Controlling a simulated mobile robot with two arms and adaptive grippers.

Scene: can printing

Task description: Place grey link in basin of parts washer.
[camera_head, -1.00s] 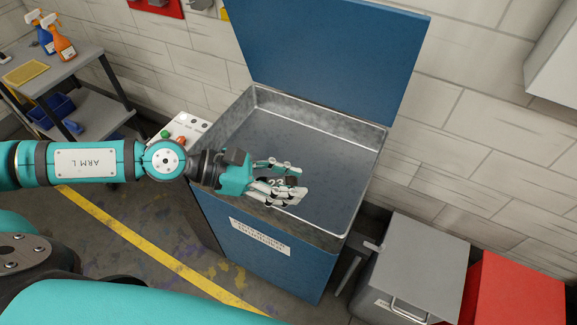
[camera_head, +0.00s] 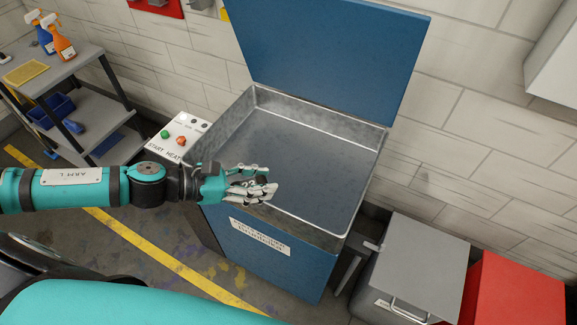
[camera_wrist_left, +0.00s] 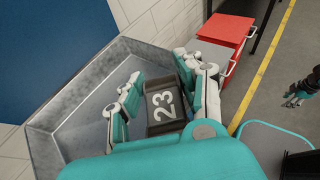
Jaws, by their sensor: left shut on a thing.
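The parts washer (camera_head: 285,255) is a blue cabinet with its lid (camera_head: 335,50) raised. Its grey metal basin (camera_head: 325,150) is open and looks empty; it also shows in the left wrist view (camera_wrist_left: 75,100). My left gripper (camera_head: 268,182) is over the near left part of the basin, by its front rim. It is shut on the grey link (camera_wrist_left: 163,108), a dark block marked "23", which shows between the fingers in the left wrist view. In the head view the fingers mostly hide the link.
A control panel (camera_head: 178,138) with green and red buttons is at the washer's left. A grey bin (camera_head: 425,260) and a red bin (camera_head: 515,292) stand at its right. A grey cart (camera_head: 70,85) with spray bottles is at the back left.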

